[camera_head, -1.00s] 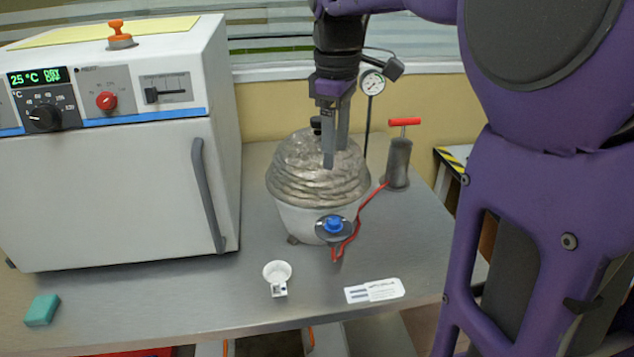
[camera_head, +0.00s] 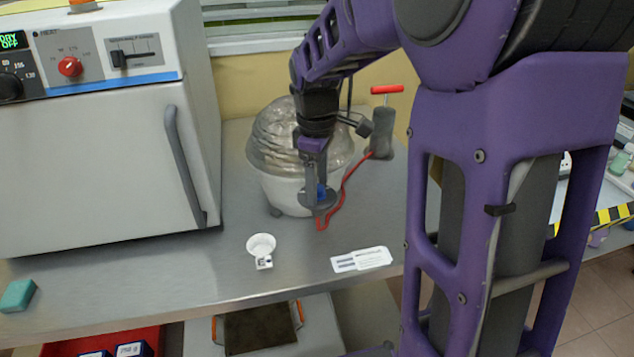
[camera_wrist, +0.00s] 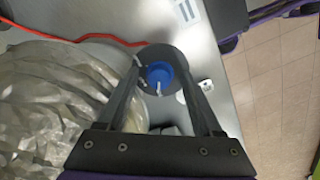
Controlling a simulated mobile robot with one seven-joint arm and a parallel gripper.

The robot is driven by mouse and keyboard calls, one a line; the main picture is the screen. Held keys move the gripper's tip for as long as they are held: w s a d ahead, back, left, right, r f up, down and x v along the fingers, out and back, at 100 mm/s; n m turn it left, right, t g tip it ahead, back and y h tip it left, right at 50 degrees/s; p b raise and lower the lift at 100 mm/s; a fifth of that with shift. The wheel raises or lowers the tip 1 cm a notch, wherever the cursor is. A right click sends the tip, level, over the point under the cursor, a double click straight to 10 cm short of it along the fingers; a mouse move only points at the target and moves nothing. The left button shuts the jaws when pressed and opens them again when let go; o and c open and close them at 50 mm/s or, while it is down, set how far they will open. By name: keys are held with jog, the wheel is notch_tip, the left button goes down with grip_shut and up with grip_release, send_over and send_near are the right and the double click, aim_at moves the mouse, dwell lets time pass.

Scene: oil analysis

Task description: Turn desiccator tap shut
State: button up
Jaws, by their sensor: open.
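The desiccator (camera_head: 283,192) stands on the bench with a silvery, crinkled domed cover (camera_head: 270,140). Its tap is a blue knob (camera_wrist: 160,74) on a round grey disc (camera_wrist: 174,54), with a small white pointer toward the bottom of the wrist view. In the head view the blue tap (camera_head: 321,190) is partly hidden behind my fingers. My gripper (camera_wrist: 160,75) is open, with one finger on each side of the blue knob. I cannot tell whether the fingers touch it. A red hose (camera_head: 345,187) runs from the tap area to the hand pump.
The hand pump (camera_head: 379,140) with a red handle stands behind, right of the desiccator. A white oven (camera_head: 110,160) fills the left. The bench (camera_head: 180,275) is otherwise fairly clear there.

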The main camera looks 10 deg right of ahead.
grip_shut()
dwell(0.4)
jog(key=shift+m, duration=0.3)
jog(key=shift+r+m+p, duration=0.1)
jog(key=shift+m+p, duration=0.6)
jog(key=shift+m, duration=0.3)
jog(key=m+p, duration=0.1)
jog(key=m, duration=0.2)
jog(key=shift+m, duration=0.3)
jog(key=m+p, duration=0.1)
jog(key=m, duration=0.4)
jog(key=shift+a+p, duration=0.15)
jog(key=shift+p, duration=0.2)
jog(key=shift+w+m, duration=0.1)
jog(key=shift+m, duration=0.3)
